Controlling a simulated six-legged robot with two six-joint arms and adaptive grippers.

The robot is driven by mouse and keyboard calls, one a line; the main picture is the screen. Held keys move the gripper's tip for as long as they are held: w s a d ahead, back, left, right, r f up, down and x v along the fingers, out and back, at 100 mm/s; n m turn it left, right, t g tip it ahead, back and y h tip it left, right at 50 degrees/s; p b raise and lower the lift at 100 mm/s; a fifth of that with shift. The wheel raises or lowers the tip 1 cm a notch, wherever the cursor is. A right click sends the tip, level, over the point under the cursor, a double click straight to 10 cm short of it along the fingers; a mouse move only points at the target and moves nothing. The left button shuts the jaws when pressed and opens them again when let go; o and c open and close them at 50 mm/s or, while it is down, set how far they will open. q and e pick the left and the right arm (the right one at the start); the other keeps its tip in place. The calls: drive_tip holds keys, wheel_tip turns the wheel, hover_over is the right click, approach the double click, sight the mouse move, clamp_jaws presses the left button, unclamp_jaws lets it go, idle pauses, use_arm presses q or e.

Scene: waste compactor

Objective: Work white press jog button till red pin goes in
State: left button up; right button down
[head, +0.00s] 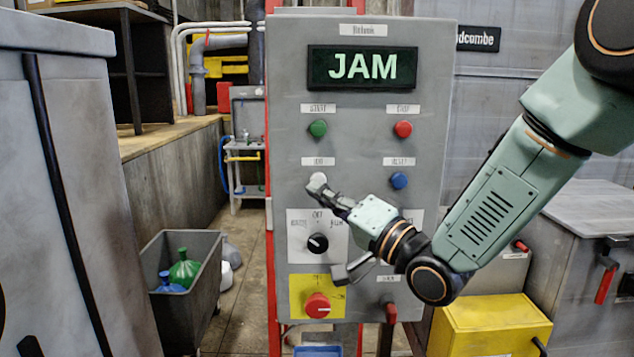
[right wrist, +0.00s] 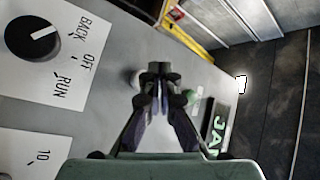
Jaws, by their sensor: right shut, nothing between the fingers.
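The white jog button (head: 318,178) sits on the grey control panel (head: 360,240), in the left column below the green button. My right gripper (head: 318,188) is shut and empty, its tips at the lower edge of the white button. In the right wrist view the shut fingers (right wrist: 160,72) partly cover the white button (right wrist: 135,80); I cannot tell whether they touch it. The display (head: 362,68) reads JAM. No red pin can be made out for certain; a small red part (head: 390,312) shows at the panel's lower right. My left gripper is out of view.
Close by are a green button (head: 317,128), red button (head: 403,129), blue button (head: 398,180), black rotary switch (head: 318,243) and red emergency knob (head: 317,305).

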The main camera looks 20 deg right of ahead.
drive_tip(key=shift+w+d, duration=0.35)
drive_tip(key=shift+w, duration=0.2)
idle(1.0)
drive_tip(key=shift+w+a+r, duration=0.1)
drive_tip(key=shift+a+r, duration=0.1)
drive_tip(key=shift+r, duration=0.05)
drive_tip(key=shift+w+d+f, duration=0.15)
drive_tip(key=shift+w, duration=0.05)
idle(0.5)
drive_tip(key=shift+w, duration=0.15)
